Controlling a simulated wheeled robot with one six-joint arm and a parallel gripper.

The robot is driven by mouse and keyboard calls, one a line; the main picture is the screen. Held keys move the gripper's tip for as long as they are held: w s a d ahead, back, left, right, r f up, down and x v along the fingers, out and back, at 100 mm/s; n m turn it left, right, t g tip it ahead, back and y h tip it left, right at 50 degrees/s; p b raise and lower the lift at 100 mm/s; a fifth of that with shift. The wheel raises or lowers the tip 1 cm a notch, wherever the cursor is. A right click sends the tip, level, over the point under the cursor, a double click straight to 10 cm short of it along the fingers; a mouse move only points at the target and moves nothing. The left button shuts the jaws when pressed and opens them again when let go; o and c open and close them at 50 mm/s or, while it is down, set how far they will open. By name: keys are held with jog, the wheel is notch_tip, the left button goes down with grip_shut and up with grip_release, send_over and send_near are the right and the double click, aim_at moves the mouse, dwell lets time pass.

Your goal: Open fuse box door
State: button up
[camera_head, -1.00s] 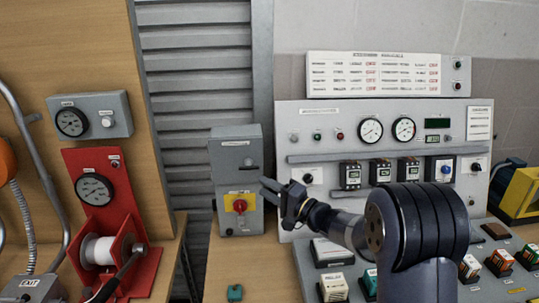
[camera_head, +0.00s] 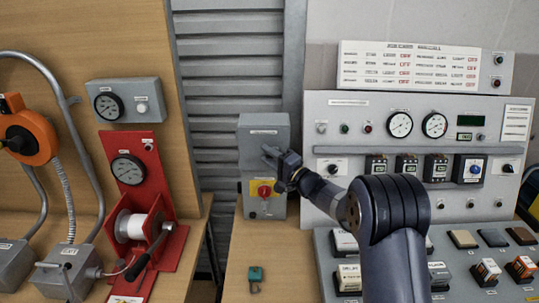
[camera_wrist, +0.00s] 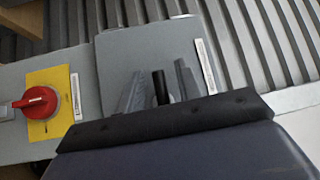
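The grey fuse box (camera_head: 262,128) stands upright on the bench against the slatted wall, with its door closed. Its lower part has a red rotary switch on a yellow plate (camera_head: 265,189); the switch also shows at the left of the wrist view (camera_wrist: 37,103). My gripper (camera_head: 268,153) is in front of the door's lower right part. In the wrist view the two fingers (camera_wrist: 158,85) are apart, with the black door handle (camera_wrist: 161,88) between them. I cannot tell whether either finger touches the handle. In the head view the gripper hides the handle.
A control panel (camera_head: 340,105) with gauges stands right of the box, behind my arm. A red winch stand (camera_head: 128,170) is at the left. A small green object (camera_head: 255,274) lies on the bench (camera_head: 232,262) in front of the box. The bench around it is clear.

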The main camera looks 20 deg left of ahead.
grip_shut()
dwell(0.3)
dwell(0.3)
